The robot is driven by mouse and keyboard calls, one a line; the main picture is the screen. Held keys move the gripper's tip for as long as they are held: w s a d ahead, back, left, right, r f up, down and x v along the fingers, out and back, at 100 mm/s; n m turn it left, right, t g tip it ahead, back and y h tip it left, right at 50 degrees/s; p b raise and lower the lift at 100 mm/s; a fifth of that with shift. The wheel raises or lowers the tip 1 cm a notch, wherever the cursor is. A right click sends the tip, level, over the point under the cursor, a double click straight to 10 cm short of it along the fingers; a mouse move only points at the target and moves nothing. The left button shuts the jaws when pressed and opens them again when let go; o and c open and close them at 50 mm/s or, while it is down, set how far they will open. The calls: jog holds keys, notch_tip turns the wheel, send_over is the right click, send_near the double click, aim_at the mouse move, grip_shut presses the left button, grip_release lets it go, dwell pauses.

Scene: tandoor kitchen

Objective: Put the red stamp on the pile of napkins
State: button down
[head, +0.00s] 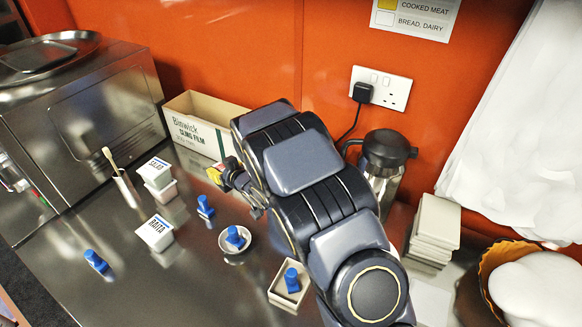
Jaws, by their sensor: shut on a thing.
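My gripper (222,174) is over the counter, left of my arm and in front of the cardboard box. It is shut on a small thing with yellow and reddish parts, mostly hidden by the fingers. I cannot tell whether this is the red stamp; no other red stamp shows. A squared pile of cream sheets (435,228), which looks like the pile of napkins, stands right of my arm, near the back wall. My gripper is well to the left of it.
Several blue stamps stand about, one on a small saucer (228,249), one in a square dish (277,296). Labelled tubs (155,234), a brush holder (128,190) and the box (189,128) are at left. A steel flask (383,170) stands left of the pile.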

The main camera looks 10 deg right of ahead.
notch_tip(320, 180, up, 18)
jog(key=r, duration=0.1)
jog(key=w+d+r+m+t+h, duration=0.15)
jog(key=d+m+h, duration=0.4)
jog(key=d, duration=0.85)
jog(key=m+g+h, duration=1)
jog(key=m+h, duration=0.3)
jog(key=m, duration=0.1)
send_over(445, 193)
jog(key=s+a, duration=0.1)
jog(key=a, duration=0.2)
notch_tip(445, 193, down, 2)
jog(key=shift+a+f+n+t, duration=0.1)
jog(key=shift+f+n+t, duration=0.15)
notch_tip(445, 193, down, 17)
jog(key=shift+f, duration=2.05)
